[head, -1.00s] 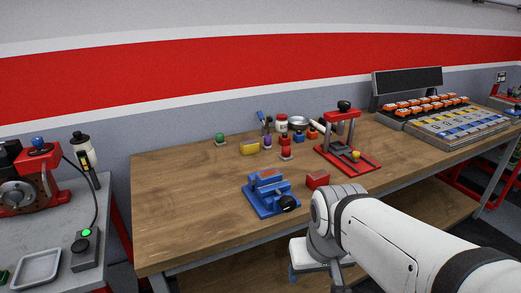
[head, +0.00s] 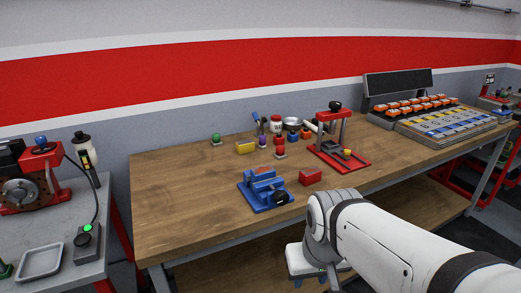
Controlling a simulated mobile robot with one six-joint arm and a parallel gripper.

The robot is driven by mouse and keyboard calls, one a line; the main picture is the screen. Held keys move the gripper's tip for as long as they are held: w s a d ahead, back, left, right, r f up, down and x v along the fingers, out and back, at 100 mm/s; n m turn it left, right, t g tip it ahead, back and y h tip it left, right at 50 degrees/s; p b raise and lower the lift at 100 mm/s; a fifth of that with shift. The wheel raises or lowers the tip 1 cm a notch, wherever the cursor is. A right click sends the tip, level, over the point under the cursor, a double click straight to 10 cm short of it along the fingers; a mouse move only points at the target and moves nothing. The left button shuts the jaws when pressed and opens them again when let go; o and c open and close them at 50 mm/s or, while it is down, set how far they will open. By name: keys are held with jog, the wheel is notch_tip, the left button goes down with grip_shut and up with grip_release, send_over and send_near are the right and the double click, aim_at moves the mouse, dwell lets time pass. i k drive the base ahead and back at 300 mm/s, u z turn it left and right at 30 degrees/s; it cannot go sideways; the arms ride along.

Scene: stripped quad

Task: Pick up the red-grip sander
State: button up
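A small red knob-like piece on a grey base (head: 280,153) stands on the wooden workbench (head: 190,190), left of the red press. It looks like the red-grip sander, but it is too small to be sure. Another red piece stands right behind it. A similar green-topped piece (head: 215,138) stands farther left. My gripper (head: 311,281) is at the bottom of the head view, in front of and below the bench's front edge, well away from the sander. It is partly hidden by my arm, and its opening does not show clearly.
A blue vise (head: 264,190) and a red block (head: 310,177) sit near the front edge. A red press (head: 340,155) stands to the right. A yellow block (head: 245,147), a jar (head: 276,124) and a metal bowl (head: 293,123) are behind. The bench's left side is clear.

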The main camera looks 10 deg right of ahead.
aim_at(279, 155)
jog(key=k, duration=1.15)
jog(key=z, duration=0.6)
jog(key=i, duration=2.05)
jog(key=u, duration=0.8)
jog(key=i, duration=0.55)
jog(key=u, duration=0.4)
